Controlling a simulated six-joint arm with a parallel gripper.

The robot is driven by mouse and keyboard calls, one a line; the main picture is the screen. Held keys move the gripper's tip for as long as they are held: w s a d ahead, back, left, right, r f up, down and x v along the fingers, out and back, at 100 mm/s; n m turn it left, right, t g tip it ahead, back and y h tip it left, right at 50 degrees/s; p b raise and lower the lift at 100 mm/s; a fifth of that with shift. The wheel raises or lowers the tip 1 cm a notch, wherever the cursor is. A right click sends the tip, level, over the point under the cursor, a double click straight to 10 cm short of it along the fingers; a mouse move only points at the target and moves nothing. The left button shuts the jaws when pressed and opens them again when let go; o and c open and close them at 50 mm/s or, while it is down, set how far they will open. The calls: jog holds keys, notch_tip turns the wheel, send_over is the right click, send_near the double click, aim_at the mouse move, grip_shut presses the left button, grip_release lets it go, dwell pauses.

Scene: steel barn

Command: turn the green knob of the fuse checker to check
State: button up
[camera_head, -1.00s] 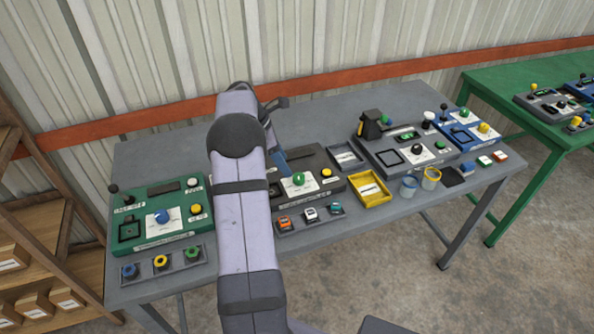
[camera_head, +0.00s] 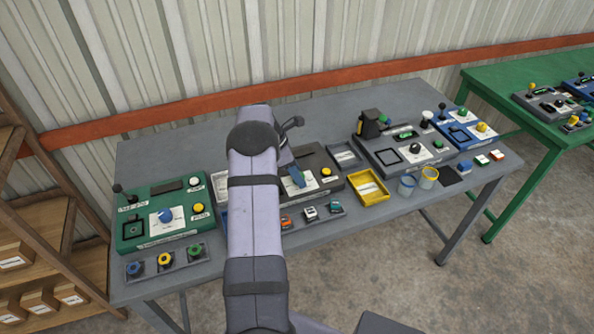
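A dark grey panel (camera_head: 322,160) in the middle of the grey table carries a white dial plate and a yellow button. Its label is too small to read, so I cannot confirm that it is the fuse checker. My gripper (camera_head: 299,182) points down with its blue fingertips over the dial plate. The green knob seen there earlier is hidden behind the fingers. I cannot tell whether the fingers touch it or are open or shut. My arm covers the panel's left part.
A green panel (camera_head: 143,228) with a blue knob (camera_head: 166,216) stands at the left. A yellow tray (camera_head: 383,197), two cups and a grey panel (camera_head: 397,167) lie to the right. A strip of small parts (camera_head: 326,217) lies in front.

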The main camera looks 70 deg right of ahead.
jog(key=shift+f, duration=0.15)
jog(key=shift+c, duration=0.3)
jog(key=c, duration=1)
jog(key=shift+d+m, duration=0.1)
jog(key=shift+m, duration=0.3)
jog(key=shift+d+m+g+y+b, duration=0.1)
jog(key=shift+m+g+y+b, duration=0.3)
jog(key=shift+m, duration=0.8)
jog(key=shift+m+y, duration=0.5)
jog(key=shift+m, duration=0.6)
jog(key=shift+b, duration=0.3)
